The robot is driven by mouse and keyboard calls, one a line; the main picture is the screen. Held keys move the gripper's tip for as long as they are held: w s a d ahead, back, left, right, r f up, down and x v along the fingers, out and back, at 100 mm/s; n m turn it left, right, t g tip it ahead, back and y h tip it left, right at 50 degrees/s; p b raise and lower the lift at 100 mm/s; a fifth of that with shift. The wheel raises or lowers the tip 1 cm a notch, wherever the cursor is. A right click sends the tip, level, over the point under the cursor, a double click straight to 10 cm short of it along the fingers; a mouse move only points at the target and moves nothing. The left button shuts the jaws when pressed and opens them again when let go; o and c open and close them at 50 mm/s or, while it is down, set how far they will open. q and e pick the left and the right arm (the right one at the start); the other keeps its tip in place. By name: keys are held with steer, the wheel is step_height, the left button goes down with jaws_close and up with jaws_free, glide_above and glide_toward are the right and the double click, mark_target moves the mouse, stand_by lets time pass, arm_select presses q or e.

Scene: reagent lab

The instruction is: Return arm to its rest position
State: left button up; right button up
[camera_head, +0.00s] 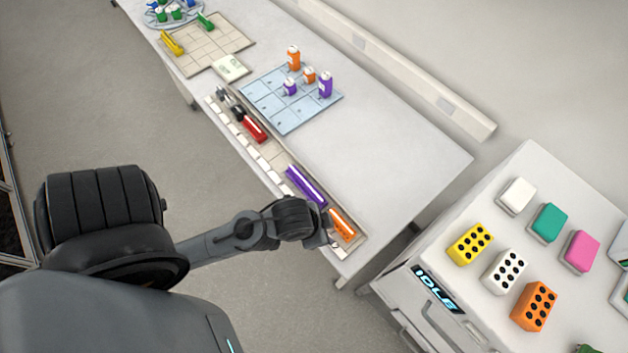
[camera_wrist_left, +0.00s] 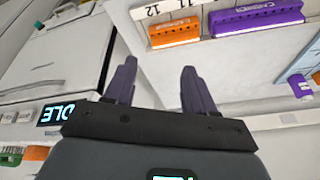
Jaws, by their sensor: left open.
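My left arm reaches in from the left in the head view. My left gripper (camera_head: 331,239) is at the front edge of the long table, beside the orange rack (camera_head: 342,226), and my wrist partly hides this end of the strip. In the left wrist view the gripper (camera_wrist_left: 159,63) has its two dark fingers spread apart with nothing between them. The orange rack (camera_wrist_left: 174,33) and the purple rack (camera_wrist_left: 256,19) lie beyond the fingertips there, apart from them. My right gripper is in neither view.
The long table (camera_head: 400,150) carries a red rack (camera_head: 254,130), a purple rack (camera_head: 306,186) and a blue grid mat (camera_head: 284,117) with orange and purple bottles. A white cabinet (camera_head: 425,235) with an IDLE display and several coloured blocks stands at the right.

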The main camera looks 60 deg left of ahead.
arm_select(q)
steer(key=shift+s+a+n+g, duration=0.2)
steer(key=shift+s+n, duration=0.1)
steer(key=shift+s, duration=0.2)
steer(key=shift+s+a+n+g, duration=0.15)
steer(key=shift+s+n, duration=0.15)
steer(key=shift+s, duration=0.2)
